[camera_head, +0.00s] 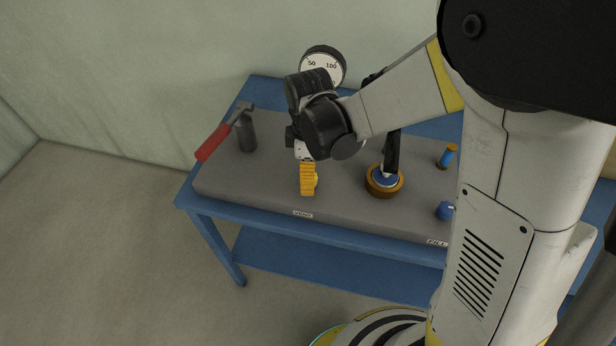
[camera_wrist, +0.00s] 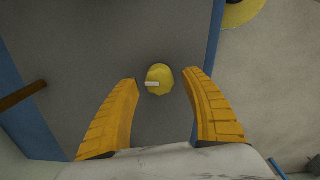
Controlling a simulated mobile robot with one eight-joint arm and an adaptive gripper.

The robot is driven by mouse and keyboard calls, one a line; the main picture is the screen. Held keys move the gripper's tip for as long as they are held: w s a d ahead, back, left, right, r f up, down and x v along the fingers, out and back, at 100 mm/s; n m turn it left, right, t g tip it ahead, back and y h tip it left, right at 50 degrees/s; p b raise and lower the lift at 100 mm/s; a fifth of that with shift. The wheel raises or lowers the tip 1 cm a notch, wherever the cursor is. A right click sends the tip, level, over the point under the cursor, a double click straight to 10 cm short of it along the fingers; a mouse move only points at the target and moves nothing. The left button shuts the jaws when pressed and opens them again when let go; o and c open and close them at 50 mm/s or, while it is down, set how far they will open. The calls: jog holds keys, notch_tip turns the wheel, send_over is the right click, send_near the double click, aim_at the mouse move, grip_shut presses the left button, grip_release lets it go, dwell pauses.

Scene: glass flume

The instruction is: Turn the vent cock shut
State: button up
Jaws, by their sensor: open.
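The vent cock is a yellow knob with a white pointer mark, seen in the wrist view (camera_wrist: 160,74); the mark lies on its left part. In the head view a little of the knob (camera_head: 317,180) shows beside my fingers, behind the label "VENT" (camera_head: 303,214). My gripper (camera_head: 307,191) has yellow ribbed fingers and is open, pointing down over the knob. In the wrist view the knob lies between the fingertips of my gripper (camera_wrist: 162,76), with a gap on each side. The height of the tips against the knob is hard to tell.
A grey slab (camera_head: 345,215) on a blue table (camera_head: 215,235) carries a red lever (camera_head: 213,142), a brown round fitting (camera_head: 384,191), a blue knob (camera_head: 445,210) near the "FILL" label, and an orange-and-blue piece (camera_head: 448,155). A dial gauge (camera_head: 322,66) stands behind my gripper.

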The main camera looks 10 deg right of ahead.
jog(key=shift+f, duration=0.3)
jog(key=c, duration=1.2)
